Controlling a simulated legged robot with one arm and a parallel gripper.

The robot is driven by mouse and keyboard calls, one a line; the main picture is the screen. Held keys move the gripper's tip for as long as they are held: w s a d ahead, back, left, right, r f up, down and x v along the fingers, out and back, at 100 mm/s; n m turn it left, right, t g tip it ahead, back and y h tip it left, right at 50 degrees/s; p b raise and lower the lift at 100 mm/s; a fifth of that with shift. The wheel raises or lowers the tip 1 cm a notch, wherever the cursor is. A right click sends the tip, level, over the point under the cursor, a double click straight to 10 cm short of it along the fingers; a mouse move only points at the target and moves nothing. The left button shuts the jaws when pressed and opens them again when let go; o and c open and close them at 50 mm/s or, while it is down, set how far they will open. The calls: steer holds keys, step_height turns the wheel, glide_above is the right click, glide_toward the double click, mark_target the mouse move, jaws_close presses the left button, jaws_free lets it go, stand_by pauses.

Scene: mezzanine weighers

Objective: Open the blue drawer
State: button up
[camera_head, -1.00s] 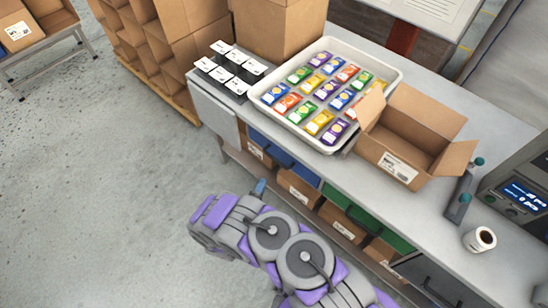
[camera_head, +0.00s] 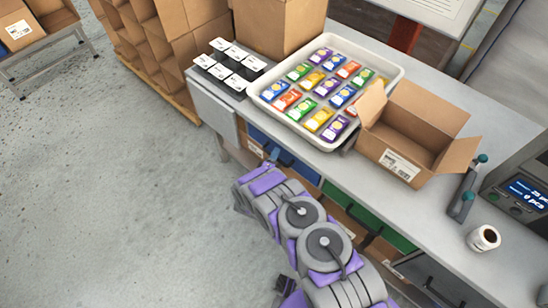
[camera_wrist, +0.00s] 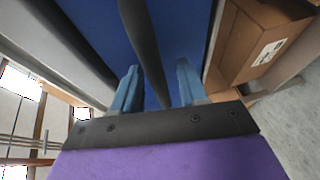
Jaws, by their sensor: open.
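The blue drawer (camera_head: 299,167) is under the left part of the grey worktop, and its front shows partly behind my arm. In the wrist view its blue front (camera_wrist: 92,22) fills the upper middle, with a dark bar handle (camera_wrist: 143,45) running across it. My gripper (camera_wrist: 158,78) is open, with its two light blue fingers on either side of the handle. I cannot tell if a finger touches it. In the head view my gripper (camera_head: 272,155) is at the drawer front, with only a little of its fingers showing.
A green drawer (camera_head: 350,203) with a dark handle is right of the blue one. Cardboard boxes (camera_wrist: 250,40) sit on the shelf below.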

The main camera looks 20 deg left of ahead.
steer(key=shift+w+a, duration=0.1)
steer(key=shift+a, duration=0.05)
steer(key=shift+c, duration=0.3)
steer(key=c, duration=0.3)
steer(key=shift+f, duration=0.1)
jaws_close()
